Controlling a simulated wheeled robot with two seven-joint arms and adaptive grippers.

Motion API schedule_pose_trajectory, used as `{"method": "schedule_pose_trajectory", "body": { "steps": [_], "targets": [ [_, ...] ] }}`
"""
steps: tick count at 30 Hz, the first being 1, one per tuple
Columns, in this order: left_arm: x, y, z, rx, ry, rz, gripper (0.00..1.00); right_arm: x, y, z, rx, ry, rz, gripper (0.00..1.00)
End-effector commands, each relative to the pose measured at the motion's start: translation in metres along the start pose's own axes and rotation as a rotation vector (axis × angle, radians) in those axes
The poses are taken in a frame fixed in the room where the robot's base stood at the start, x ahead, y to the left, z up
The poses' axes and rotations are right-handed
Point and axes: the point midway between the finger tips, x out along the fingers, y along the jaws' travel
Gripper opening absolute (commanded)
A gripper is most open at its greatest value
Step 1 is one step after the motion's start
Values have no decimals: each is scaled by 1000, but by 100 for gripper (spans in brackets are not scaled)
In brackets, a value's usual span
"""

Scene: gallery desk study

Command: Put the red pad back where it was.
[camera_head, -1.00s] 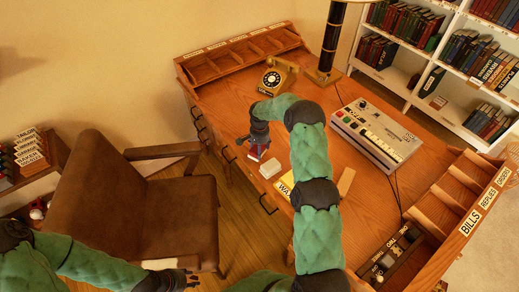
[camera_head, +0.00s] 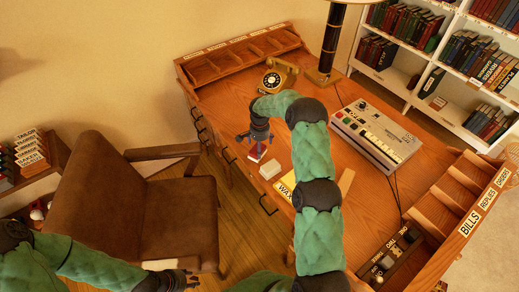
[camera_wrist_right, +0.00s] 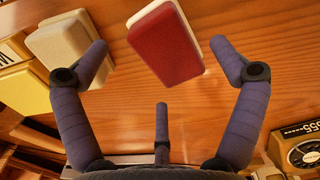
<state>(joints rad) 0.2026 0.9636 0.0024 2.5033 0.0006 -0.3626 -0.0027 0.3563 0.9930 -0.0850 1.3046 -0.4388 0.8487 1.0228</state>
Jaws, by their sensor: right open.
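The red pad (camera_head: 256,152) lies on the desk near its front edge, and it has a pale underside layer. In the right wrist view the red pad (camera_wrist_right: 165,42) shows beyond the fingertips, between the two side fingers, slightly tilted in the picture. My right gripper (camera_head: 256,138) is open and empty just above the pad, apart from it. My left gripper (camera_head: 184,279) is low at the front, by the chair seat, away from the desk objects. Its fingers are too small and dark to read.
A whitish block (camera_head: 270,169) lies beside the red pad, with a yellow wax box (camera_head: 284,186) past it. A telephone (camera_head: 277,77), a lamp (camera_head: 329,45) and a tape machine (camera_head: 376,135) stand farther back. The chair (camera_head: 130,205) stands before the desk.

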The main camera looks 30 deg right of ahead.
Motion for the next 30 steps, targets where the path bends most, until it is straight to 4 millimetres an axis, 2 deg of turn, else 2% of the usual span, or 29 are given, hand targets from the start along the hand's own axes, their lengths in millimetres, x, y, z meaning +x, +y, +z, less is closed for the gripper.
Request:
{"method": "schedule_pose_trajectory", "body": {
  "steps": [1, 3, 9, 13, 19, 23, 25, 28, 30],
  "targets": [
    [-2, 1, 0, 0, 0, 0, 40, -13, 0, 0, 0, 1, -1, 95],
    [-4, 2, 0, 0, 0, 0, 40, -28, 0, 0, 0, 1, -2, 95],
    [-8, 3, 0, 0, 0, 0, 40, -66, 0, 0, 0, 0, -1, 95],
    [-10, 4, 0, 0, 0, 0, 40, -83, 0, 0, 0, 0, 1, 95],
    [-11, 4, 0, 0, 0, 0, 40, -94, 0, 1, -1, -1, 1, 95],
    [-11, 4, 0, 0, 0, 0, 40, -92, -1, 5, -11, -7, -1, 95],
    [-11, 4, 0, 0, 0, 0, 40, -80, -3, 17, -44, -22, -9, 95],
    [-11, 4, 0, 0, 0, 0, 40, -48, -6, 53, -140, -62, -39, 95],
    [-11, 4, 0, 0, 0, 0, 40, -21, -6, 90, -231, -97, -74, 95]
  ]
}}
